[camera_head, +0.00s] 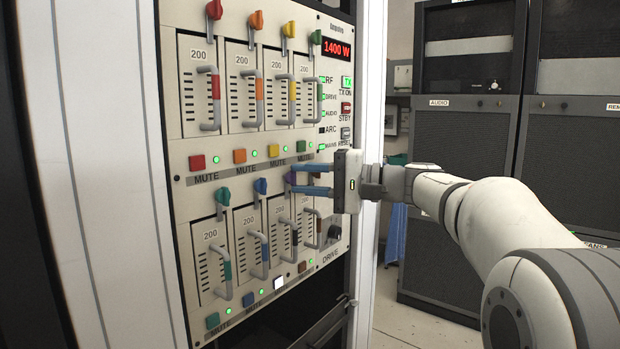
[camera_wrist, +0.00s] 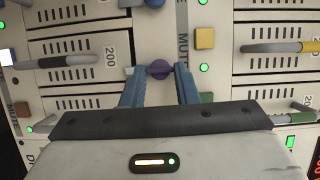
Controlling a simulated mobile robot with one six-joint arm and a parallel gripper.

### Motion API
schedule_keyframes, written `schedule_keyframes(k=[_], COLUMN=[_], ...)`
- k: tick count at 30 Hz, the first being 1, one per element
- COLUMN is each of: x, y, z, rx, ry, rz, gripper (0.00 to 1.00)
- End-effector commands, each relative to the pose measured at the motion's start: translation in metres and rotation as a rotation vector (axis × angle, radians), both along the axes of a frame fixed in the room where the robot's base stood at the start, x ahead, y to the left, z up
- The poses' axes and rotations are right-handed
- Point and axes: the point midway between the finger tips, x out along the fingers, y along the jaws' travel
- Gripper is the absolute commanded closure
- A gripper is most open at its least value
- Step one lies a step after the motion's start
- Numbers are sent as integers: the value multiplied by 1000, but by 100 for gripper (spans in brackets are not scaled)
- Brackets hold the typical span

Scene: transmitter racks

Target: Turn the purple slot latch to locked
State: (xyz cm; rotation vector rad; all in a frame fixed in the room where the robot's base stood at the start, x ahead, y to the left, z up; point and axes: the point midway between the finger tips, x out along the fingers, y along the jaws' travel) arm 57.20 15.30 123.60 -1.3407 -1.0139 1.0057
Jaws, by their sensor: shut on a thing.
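The purple slot latch (camera_wrist: 159,69) is a small rounded knob on the rack panel, above one of the lower-row slots. In the wrist view its long side spans the gap between my two blue fingers. In the head view only a bit of the purple latch (camera_head: 290,178) shows beside the fingertips. My gripper (camera_head: 294,179) reaches the panel from the right and is shut on the latch; it also shows in the wrist view (camera_wrist: 159,75). The latch's marks for locked or unlocked cannot be made out.
A blue latch (camera_head: 260,187) and a teal latch (camera_head: 223,196) sit to the left in the same row. Coloured mute buttons (camera_head: 239,156) run just above. Grey slot handles (camera_head: 252,100) stick out from the panel. A black drive knob (camera_head: 333,231) sits lower right.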

Motion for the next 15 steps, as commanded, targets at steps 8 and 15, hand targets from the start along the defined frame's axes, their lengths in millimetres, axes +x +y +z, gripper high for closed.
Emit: schedule_keyframes(k=[8, 15], x=[0, 0], y=[1, 1], z=[2, 3], rx=[24, 24], ry=[21, 21], rz=[-1, 0], gripper=[95, 96])
